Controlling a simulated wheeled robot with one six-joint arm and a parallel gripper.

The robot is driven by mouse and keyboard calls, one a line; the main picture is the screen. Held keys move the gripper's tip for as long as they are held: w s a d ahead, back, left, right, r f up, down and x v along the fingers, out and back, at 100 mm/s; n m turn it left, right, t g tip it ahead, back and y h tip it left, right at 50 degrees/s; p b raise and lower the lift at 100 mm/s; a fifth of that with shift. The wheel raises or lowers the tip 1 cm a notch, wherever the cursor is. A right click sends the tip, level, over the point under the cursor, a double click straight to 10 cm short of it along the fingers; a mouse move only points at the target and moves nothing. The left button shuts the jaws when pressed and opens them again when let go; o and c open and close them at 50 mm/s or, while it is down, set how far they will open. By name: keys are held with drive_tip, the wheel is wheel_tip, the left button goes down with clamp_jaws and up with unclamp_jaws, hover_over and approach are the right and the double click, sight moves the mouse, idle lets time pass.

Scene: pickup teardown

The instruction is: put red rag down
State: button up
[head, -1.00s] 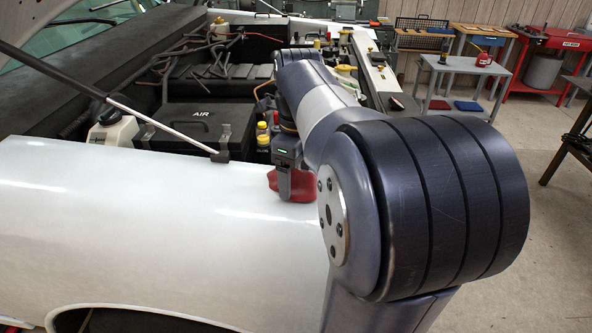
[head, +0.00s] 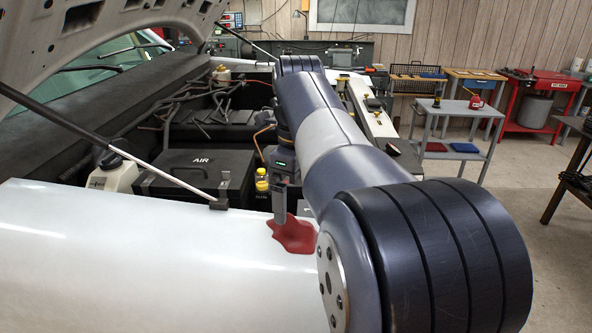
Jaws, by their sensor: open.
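The red rag (head: 294,237) lies spread flat on the white fender (head: 130,255), near its inner edge. My gripper (head: 280,219) is just above the rag's left part, pointing down. Its jaws are open, though only one finger shows clearly. I cannot tell whether the fingertip still touches the cloth. My arm hides part of the area to the right of the rag.
The open engine bay holds a black AIR box (head: 200,165), a white reservoir (head: 112,175) and a yellow-capped bottle (head: 262,182). A prop rod (head: 165,175) slants down to the fender edge. A grey cart (head: 455,147) stands at the right.

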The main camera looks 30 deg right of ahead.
sight(295, 218)
drive_tip(key=shift+r, duration=2.7)
drive_tip(key=shift+f, duration=0.15)
wheel_tip(295, 218, down, 12)
drive_tip(key=shift+w+f, duration=0.1)
drive_tip(key=shift+f, duration=0.05)
drive_tip(key=shift+r, duration=0.3)
